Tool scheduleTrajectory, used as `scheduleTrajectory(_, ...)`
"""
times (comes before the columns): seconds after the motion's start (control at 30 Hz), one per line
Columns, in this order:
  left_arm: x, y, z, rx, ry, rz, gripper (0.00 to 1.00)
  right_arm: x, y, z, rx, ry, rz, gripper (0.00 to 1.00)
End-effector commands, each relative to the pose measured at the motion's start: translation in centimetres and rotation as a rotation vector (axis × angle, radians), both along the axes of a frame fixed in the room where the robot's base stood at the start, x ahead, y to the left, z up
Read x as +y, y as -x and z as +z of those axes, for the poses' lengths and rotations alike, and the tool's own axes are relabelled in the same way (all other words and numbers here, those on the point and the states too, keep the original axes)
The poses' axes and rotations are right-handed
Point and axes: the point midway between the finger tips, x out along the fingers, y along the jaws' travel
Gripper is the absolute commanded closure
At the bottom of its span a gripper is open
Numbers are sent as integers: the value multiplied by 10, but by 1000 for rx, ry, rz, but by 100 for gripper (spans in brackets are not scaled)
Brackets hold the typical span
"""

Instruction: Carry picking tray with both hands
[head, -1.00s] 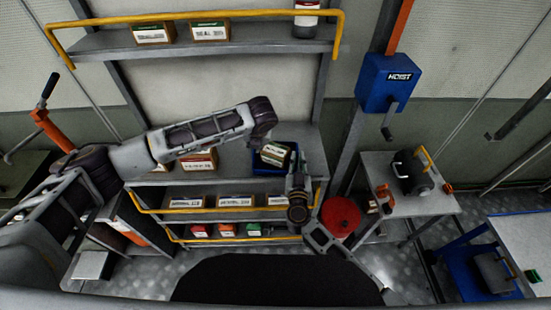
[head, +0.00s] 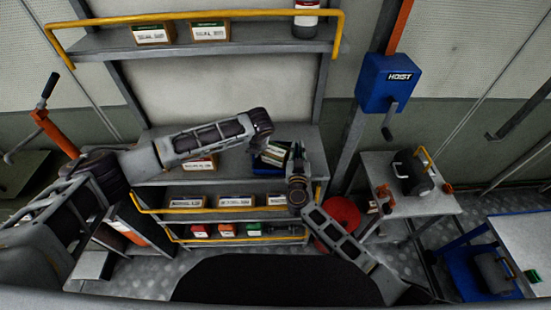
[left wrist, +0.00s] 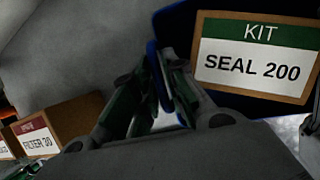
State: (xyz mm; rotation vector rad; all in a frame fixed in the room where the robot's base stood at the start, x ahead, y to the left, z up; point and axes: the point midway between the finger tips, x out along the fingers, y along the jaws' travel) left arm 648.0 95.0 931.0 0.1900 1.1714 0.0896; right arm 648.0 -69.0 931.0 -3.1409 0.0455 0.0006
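The blue picking tray (head: 256,166) stands on the shelf rack's middle deck with a labelled kit box (head: 275,152) in it. In the left wrist view, the box (left wrist: 255,57) reads KIT SEAL 200, and a blue tray wall (left wrist: 153,52) passes by the fingertips. My left gripper (left wrist: 158,95) is at this wall, its green-padded fingers close together; whether they clamp the wall is unclear. In the head view, the left forearm ends just above the tray's left side. My right gripper (head: 298,158) is at the tray's right end, small and dark; its fingers cannot be made out.
Cartons (head: 200,163) sit left of the tray; a carton (left wrist: 37,137) marked FILTER 30 shows in the left wrist view. Yellow rails (head: 200,209) front the lower shelves. A red round object (head: 340,215) lies behind my right forearm. A side table (head: 425,203) stands right.

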Motion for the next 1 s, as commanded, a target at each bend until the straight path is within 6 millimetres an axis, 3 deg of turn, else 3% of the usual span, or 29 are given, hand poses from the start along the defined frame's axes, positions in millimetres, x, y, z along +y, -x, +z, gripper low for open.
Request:
scheduleTrajectory(0.1,0,0,0,0,0,0,86,0,0,0,0,0,0,86)
scheduleTrajectory(0.23,0,0,0,0,0,0,100,0,0,0,0,0,0,100)
scheduleTrajectory(1.0,0,0,6,-1,0,1,100,0,0,6,-1,0,0,100)
